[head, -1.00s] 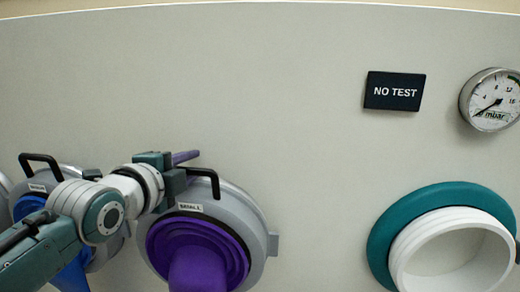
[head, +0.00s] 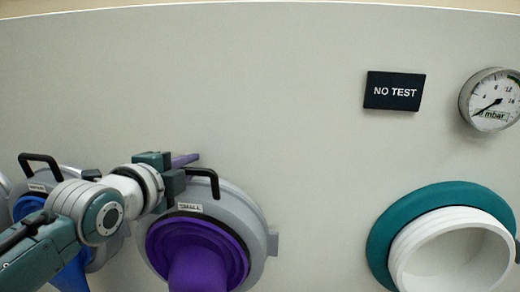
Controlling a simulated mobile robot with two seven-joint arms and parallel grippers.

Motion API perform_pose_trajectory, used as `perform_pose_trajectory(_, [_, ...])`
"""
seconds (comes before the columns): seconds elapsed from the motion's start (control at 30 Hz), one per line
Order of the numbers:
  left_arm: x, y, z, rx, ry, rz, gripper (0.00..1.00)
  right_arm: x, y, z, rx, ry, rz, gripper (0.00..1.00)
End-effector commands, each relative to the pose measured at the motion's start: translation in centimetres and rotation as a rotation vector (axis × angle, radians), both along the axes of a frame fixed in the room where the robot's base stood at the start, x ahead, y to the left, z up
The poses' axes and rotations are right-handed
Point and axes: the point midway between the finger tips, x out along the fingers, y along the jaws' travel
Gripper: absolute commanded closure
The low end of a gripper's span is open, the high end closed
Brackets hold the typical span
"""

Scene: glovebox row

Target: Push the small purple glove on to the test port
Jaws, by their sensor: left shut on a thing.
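The small purple glove (head: 203,260) hangs from a grey round ring (head: 245,215) with a label at its top, at the lower middle left of the head view. A black handle (head: 205,172) stands on the ring's top. My left gripper (head: 180,186) comes in from the left and is shut on this handle at its left end; the fingertips are partly hidden. The test port (head: 385,242), a teal ring around a white round opening (head: 455,222), is on the wall at the lower right, well apart from the glove. My right gripper is not in view.
A blue glove (head: 72,275) on a grey ring with its own black handle (head: 40,158) is at the left, partly behind my left arm. A "NO TEST" sign (head: 394,91) and a pressure gauge (head: 490,100) are above the port. The wall (head: 310,190) between glove and port is bare.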

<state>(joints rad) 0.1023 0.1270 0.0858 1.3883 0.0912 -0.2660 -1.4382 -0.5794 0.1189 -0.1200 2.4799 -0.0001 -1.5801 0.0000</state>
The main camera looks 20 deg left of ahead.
Motion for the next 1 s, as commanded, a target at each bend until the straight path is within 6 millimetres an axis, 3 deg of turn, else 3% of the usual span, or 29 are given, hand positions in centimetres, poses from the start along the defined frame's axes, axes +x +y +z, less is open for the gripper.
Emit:
perform_pose_trajectory(0.67, [0.04,-0.03,0.07,-0.005,-0.003,0.001,1.0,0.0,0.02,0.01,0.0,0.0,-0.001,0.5])
perform_pose_trajectory(0.7, [0.04,-0.04,0.07,-0.005,-0.003,0.001,0.85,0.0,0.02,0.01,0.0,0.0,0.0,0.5])
perform_pose_trajectory(0.83, [0.04,-0.04,0.07,-0.004,-0.003,0.001,1.0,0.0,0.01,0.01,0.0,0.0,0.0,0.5])
perform_pose_trajectory(1.0, [0.04,-0.05,0.08,-0.003,-0.002,0.0,1.0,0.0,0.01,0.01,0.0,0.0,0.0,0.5])
